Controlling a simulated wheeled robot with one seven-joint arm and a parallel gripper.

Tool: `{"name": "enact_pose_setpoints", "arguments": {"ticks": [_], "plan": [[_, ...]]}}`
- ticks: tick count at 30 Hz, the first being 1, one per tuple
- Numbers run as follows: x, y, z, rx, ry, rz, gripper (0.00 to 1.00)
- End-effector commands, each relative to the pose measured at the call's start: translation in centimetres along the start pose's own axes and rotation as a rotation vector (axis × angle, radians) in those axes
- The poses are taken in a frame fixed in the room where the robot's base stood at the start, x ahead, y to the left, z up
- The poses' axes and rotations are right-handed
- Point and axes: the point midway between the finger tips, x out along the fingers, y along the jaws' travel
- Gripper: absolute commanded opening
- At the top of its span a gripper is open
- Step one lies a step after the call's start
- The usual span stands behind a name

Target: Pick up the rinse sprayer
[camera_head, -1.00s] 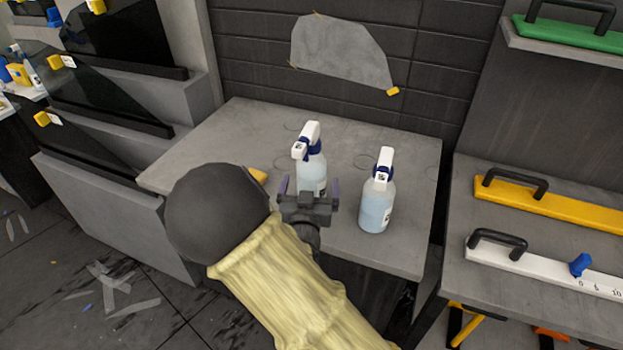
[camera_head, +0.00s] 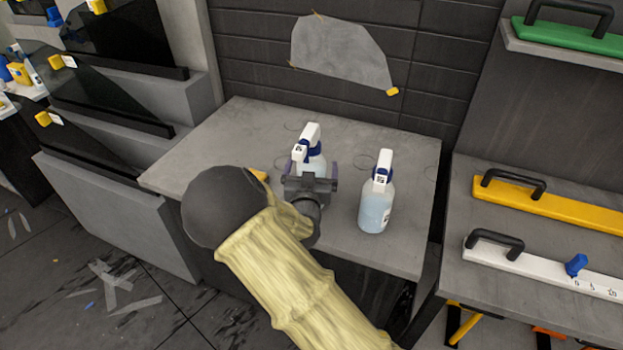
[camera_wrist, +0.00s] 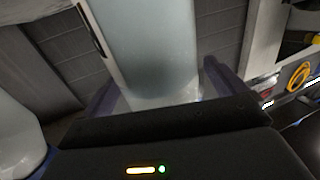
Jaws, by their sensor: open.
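Two spray bottles with white trigger heads and blue collars stand upright on the grey table. I cannot tell from their labels which is the rinse sprayer. The left bottle (camera_head: 308,151) is partly hidden behind my gripper (camera_head: 311,168). In the wrist view its pale body (camera_wrist: 150,50) stands between my two purple-grey fingers (camera_wrist: 160,85), which are open on either side of it. I cannot tell whether they touch it. The right bottle (camera_head: 375,200) stands apart, to the right of my gripper. A pale bottle (camera_wrist: 18,135) also shows at the left edge of the wrist view.
The grey table (camera_head: 215,135) has free room at its left and back. A yellow item (camera_head: 260,175) lies partly hidden behind my arm. A dark tiled wall (camera_head: 260,60) with a taped grey sheet (camera_head: 343,55) stands behind. Handled tools (camera_head: 530,197) lie on the right bench.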

Motion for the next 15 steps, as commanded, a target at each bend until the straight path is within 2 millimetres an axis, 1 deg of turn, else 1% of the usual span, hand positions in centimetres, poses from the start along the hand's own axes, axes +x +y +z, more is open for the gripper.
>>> {"name": "enact_pose_setpoints", "arguments": {"ticks": [15], "plan": [[0.09, 0.0, 0.04, -0.001, -0.001, 0.0, 0.97]]}}
